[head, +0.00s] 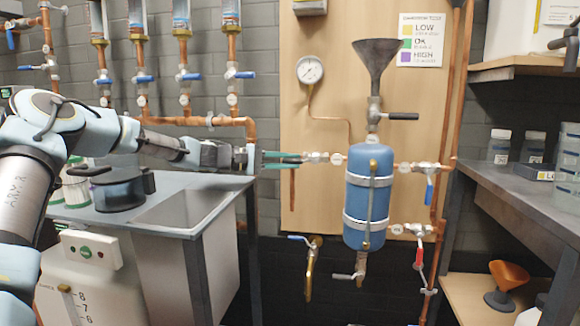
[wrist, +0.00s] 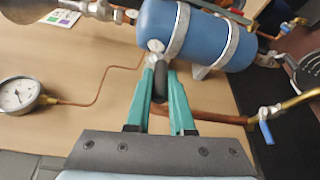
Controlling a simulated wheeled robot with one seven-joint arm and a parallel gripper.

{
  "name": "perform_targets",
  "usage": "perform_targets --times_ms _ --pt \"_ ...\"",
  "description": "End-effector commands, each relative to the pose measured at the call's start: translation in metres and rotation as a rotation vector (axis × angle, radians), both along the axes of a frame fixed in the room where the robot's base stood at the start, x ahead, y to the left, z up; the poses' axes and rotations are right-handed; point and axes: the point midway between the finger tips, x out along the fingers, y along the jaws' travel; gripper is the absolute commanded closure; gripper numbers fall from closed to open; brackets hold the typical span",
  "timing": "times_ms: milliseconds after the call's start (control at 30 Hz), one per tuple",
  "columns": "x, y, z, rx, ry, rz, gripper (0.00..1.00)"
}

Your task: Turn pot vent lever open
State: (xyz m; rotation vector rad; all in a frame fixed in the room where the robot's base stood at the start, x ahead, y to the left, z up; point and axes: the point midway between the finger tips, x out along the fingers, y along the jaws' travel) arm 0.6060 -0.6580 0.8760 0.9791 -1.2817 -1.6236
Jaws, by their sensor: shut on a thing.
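The blue pot (head: 369,190) hangs upright on the wooden board, with steel bands around it; its side fills the top of the wrist view (wrist: 190,35). A small valve (head: 318,158) sits on the pipe at the pot's left side. In the wrist view, its dark lever (wrist: 160,84) points from the valve body (wrist: 156,46) back between my fingers. My gripper (head: 298,159) reaches in from the left. Its green fingers (wrist: 164,82) are shut on the dark lever. The lever is mostly hidden in the head view.
A pressure gauge (head: 310,69) with a thin copper tube is up and left of the pot. A black funnel (head: 377,62) stands above it. Blue-lever (head: 430,190) and red-lever (head: 419,258) valves are at right. A sink bench (head: 180,218) lies below my arm.

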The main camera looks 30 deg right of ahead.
Motion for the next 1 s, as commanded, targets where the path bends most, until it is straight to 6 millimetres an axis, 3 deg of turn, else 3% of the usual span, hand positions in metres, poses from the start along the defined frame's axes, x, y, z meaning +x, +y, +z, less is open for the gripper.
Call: perform_targets --times_ms 533,567,800,1000 --pt "-0.0003 -0.0007 -0.0019 -0.017 0.019 0.001 1.0" --pt "-0.0003 -0.0007 -0.0019 -0.017 0.019 0.001 0.76" --pt "-0.0004 -0.0005 -0.0018 -0.017 0.017 0.0 0.49" --pt "-0.0004 -0.0005 -0.0016 -0.016 0.017 -0.001 0.49"
